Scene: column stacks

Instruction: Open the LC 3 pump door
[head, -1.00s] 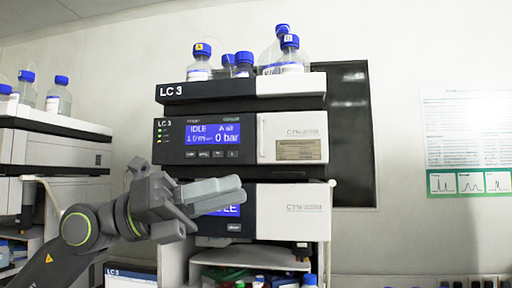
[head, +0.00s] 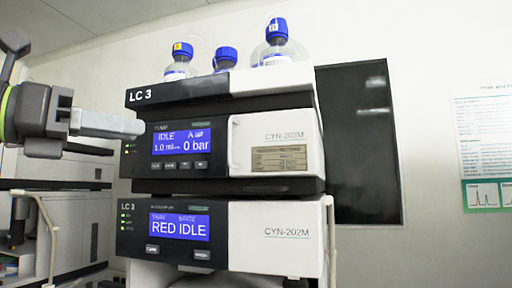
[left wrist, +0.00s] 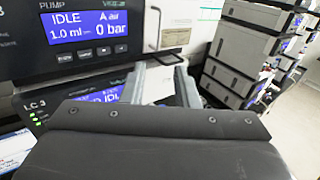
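The LC 3 pump is the upper module, with a blue screen (head: 181,141) reading IDLE and 0 bar. Its white door (head: 285,130) is closed, with a slim upright handle (head: 232,146) at its left edge. In the left wrist view, the handle (left wrist: 151,28) stands upright beside the screen, above my fingertips. My left gripper (head: 138,128) is at the pump's left side in the head view, its fingers overlapping there. In the left wrist view, the fingers (left wrist: 160,82) are apart with nothing between them. My right gripper is out of view.
A second module (head: 270,236) reading RED IDLE sits below the pump. A tray (head: 270,80) with blue-capped bottles (head: 277,45) tops the stack. A pale tube (head: 329,235) runs down its right side. Other grey instruments (left wrist: 238,55) stand at right in the left wrist view.

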